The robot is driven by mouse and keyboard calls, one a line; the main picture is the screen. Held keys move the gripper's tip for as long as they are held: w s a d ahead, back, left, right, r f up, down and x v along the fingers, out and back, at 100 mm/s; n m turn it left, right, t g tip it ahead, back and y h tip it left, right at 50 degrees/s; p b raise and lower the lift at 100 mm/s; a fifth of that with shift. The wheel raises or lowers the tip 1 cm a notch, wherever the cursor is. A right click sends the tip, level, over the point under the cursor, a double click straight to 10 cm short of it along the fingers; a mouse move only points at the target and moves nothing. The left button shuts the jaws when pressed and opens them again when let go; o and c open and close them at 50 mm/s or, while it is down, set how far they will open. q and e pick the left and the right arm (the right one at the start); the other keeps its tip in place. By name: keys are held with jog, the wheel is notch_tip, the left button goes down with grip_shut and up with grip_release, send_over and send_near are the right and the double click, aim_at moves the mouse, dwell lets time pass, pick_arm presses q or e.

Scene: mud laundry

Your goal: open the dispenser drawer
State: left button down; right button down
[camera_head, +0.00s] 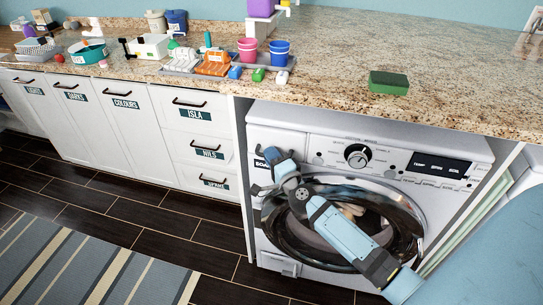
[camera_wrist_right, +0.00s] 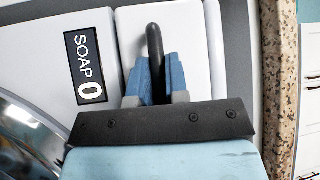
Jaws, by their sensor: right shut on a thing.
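The washing machine (camera_head: 400,150) stands under the counter with a knob, a small display and a round glass door. Its dispenser drawer (camera_wrist_right: 185,40) shows in the right wrist view as a white front with a vertical black handle (camera_wrist_right: 154,45), beside a dark label reading "SOAP 0" (camera_wrist_right: 89,65). My right gripper (camera_wrist_right: 157,80) is shut on the handle, one blue finger on each side. In the head view my right gripper (camera_head: 268,166) is at the machine's upper left, covering much of the drawer. I cannot tell how far out the drawer is. My left gripper is not in view.
My right arm crosses in front of the round door (camera_head: 400,225). The granite counter (camera_head: 340,50) above holds a green sponge (camera_head: 388,83), cups and a tray of small items. White labelled drawers (camera_head: 195,116) stand to the left. The dark floor in front has a striped rug (camera_head: 90,262).

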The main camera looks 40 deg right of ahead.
jog(key=s+a+p, duration=0.3)
jog(key=s+a, duration=0.7)
jog(key=a, duration=0.2)
jog(key=shift+s, duration=0.15)
jog(key=c, duration=1.1)
grip_release()
jog(key=shift+s+a+f+b, duration=0.15)
jog(key=shift+s+f+b, duration=0.15)
jog(key=shift+s, duration=1.95)
jog(key=shift+s+a+f+b, duration=0.2)
jog(key=shift+s+f+b, duration=0.1)
jog(key=shift+s, duration=2)
jog(key=shift+s+a+f+b, duration=0.15)
jog(key=shift+s+f+b, duration=0.15)
jog(key=shift+s, duration=1.95)
